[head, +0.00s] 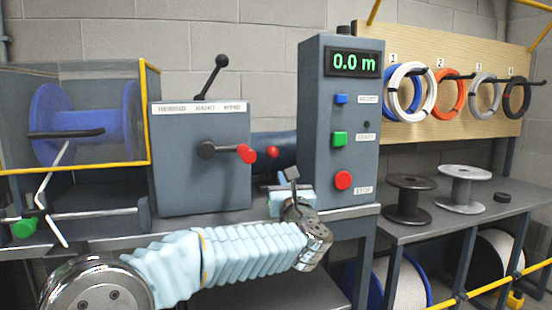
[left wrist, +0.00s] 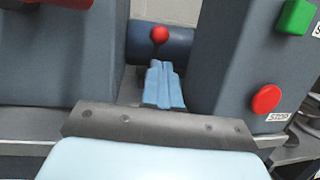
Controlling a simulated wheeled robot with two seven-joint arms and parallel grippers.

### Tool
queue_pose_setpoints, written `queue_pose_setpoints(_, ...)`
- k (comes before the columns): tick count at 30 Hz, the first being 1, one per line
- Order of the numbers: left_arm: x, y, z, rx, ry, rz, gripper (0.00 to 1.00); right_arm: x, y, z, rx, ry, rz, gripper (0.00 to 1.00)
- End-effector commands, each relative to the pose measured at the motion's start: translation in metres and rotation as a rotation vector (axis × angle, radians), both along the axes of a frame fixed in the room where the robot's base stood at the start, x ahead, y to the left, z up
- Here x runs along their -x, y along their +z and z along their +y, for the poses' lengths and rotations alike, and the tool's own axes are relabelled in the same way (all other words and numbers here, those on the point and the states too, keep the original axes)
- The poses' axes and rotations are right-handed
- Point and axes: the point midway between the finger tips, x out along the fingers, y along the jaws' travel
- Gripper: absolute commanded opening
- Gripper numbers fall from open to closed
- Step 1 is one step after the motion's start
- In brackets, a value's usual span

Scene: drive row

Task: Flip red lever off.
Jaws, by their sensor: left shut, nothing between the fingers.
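A lever with a thick red grip (head: 246,153) sticks out from the front of the grey box on a dark hub. A small red ball knob (head: 272,152) shows in the gap between this box and the display cabinet. In the left wrist view the red ball (left wrist: 160,34) sits on a thin dark stem, just beyond my fingertips in the picture; I cannot tell whether they touch. My left gripper (head: 291,181) is shut and empty, in front of the gap; its pale blue fingers (left wrist: 161,66) are together. My right gripper is in neither view.
The grey box (head: 200,185) and the display cabinet (head: 325,165), reading 0.0 m, flank the gap. A dark blue cylinder (left wrist: 185,47) lies behind the ball. A black lever (head: 210,75) rises from the box. A red stop button (head: 343,180) is close at the right.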

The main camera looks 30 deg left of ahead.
Motion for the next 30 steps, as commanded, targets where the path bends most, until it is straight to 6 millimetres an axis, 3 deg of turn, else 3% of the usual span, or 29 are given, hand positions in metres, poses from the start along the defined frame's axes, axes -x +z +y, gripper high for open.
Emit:
queue_pose_setpoints(9,-0.054,0.020,0.040,-0.001,0.001,0.002,0.00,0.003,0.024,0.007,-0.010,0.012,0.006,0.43)
queue_pose_setpoints(15,-0.076,0.026,0.058,-0.002,0.000,0.001,0.00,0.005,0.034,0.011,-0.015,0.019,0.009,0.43)
queue_pose_setpoints(30,-0.086,0.027,0.065,-0.001,-0.002,0.001,0.00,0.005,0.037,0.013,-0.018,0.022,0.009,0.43)
